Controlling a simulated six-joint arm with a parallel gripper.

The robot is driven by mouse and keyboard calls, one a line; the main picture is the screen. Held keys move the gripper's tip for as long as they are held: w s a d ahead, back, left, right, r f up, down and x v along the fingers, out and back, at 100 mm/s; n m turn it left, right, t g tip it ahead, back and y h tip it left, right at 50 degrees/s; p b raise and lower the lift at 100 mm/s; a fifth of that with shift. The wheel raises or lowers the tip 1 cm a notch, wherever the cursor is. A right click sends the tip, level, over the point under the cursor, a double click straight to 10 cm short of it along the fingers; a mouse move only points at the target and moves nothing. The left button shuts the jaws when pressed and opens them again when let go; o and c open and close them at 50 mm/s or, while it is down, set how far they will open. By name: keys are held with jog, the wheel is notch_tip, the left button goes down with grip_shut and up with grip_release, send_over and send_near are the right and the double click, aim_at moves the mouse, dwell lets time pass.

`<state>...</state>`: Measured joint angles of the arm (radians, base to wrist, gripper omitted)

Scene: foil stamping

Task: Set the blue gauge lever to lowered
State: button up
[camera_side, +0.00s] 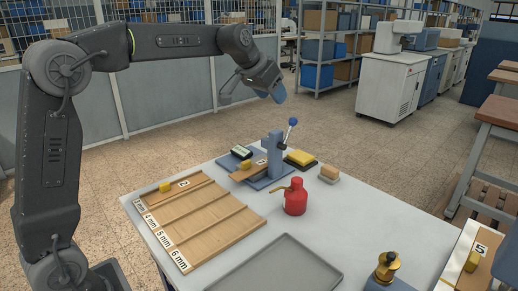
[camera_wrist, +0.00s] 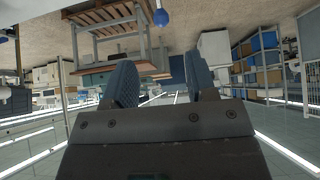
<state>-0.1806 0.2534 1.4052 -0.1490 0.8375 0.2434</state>
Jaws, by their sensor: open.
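The blue gauge lever is a thin rod with a blue ball knob (camera_side: 293,121) at its upper end, beside the blue-grey press post (camera_side: 273,150). The rod points up and leans slightly right in the side view. The knob also shows near the top of the wrist view (camera_wrist: 161,17), beyond my fingers. My gripper (camera_side: 279,94) hangs above the press, apart from the knob and a little up and left of it in the picture. In the wrist view my gripper (camera_wrist: 164,82) has its two blue textured fingers spread with nothing between them.
On the white table stand a red can (camera_side: 295,198), a yellow-topped pad (camera_side: 300,158), a small block (camera_side: 329,174) and a wooden board (camera_side: 205,222) with thickness labels. A grey tray (camera_side: 275,268) lies in front. A brass-topped device (camera_side: 387,268) stands at right.

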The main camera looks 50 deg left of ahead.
jog(key=s+d+f, duration=0.2)
jog(key=s+d, duration=0.1)
jog(key=s, duration=0.9)
jog(key=s+d+f+g, duration=0.1)
jog(key=s+d, duration=0.3)
jog(key=s, duration=0.8)
jog(key=shift+s+f, duration=0.4)
jog(key=shift+f, duration=0.2)
jog(key=shift+g, duration=0.5)
jog(key=s+f, duration=0.4)
jog(key=s, duration=0.1)
jog(key=s+d+f, duration=0.1)
jog(key=s+f, duration=0.1)
jog(key=s, duration=0.1)
jog(key=shift+s, duration=0.25)
jog(key=shift+c, duration=0.2)
notch_tip(320, 180, up, 12)
jog(key=n+g+y, duration=0.1)
jog(key=n+y, duration=0.1)
send_over(291, 123)
jog(key=s+d, duration=0.2)
jog(key=s, duration=0.3)
jog(key=x, duration=1.3)
jog(key=shift+s+d+f, duration=0.1)
jog(key=shift+f, duration=0.1)
